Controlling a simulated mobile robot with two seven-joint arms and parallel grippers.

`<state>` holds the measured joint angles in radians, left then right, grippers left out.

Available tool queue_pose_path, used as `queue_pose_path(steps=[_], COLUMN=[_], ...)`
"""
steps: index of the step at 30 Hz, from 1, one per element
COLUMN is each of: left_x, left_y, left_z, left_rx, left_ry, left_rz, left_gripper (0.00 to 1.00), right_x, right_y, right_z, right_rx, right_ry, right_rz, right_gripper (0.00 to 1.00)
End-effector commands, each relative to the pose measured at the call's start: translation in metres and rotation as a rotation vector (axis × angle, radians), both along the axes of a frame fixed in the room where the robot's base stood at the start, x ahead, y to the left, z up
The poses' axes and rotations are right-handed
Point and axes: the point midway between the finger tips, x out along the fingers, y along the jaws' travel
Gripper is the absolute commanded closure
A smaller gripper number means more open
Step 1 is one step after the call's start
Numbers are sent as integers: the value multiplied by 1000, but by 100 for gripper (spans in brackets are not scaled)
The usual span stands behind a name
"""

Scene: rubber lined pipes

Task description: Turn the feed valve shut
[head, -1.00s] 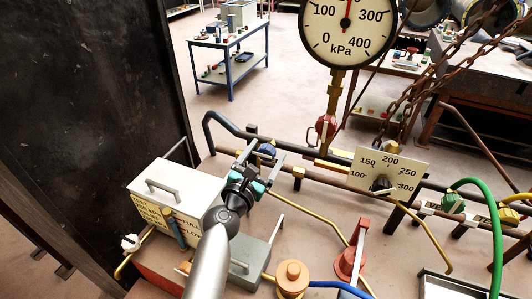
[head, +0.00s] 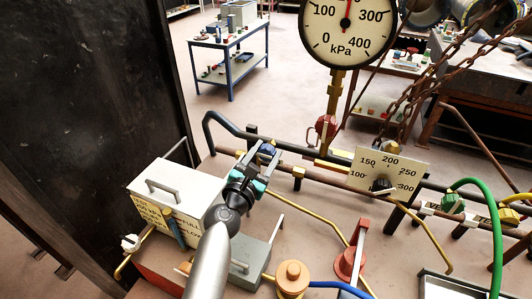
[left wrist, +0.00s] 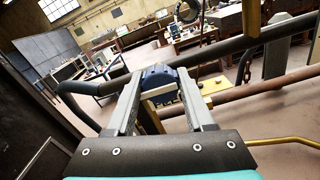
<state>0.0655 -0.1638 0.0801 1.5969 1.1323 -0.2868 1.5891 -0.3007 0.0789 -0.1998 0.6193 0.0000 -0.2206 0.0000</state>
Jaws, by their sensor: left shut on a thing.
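A blue valve knob (head: 268,148) sits on the dark pipe run behind the grey box; I cannot read a label that marks it as the feed valve. My left gripper (head: 262,156) is shut on this knob. In the left wrist view the blue knob (left wrist: 158,74) stands between the two grey fingers, with a pale band below it. The fingers hide part of the knob's sides. My right gripper is not in view.
A pressure gauge (head: 347,30) rises behind a red valve knob (head: 326,126). A dial plate (head: 390,174) stands to the right. A pale box with a handle (head: 168,205) and a blue-handled lever (head: 174,228) are left of my arm. A dark panel (head: 90,100) edges the left side.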

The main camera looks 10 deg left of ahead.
Motion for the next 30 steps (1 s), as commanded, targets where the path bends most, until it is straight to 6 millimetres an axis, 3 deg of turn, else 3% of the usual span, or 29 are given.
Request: queue_pose_path(steps=[3, 14, 30], left_x=[0, 0, 0], left_y=[0, 0, -1], left_z=[0, 0, -1], left_rx=[0, 59, 493], left_ry=[1, -11, -96], left_rz=[0, 0, 0], left_gripper=[100, 100, 100], right_x=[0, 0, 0], right_y=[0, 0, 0], right_z=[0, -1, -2], right_rx=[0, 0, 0], right_ry=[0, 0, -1], right_rz=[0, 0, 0], right_gripper=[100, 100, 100])
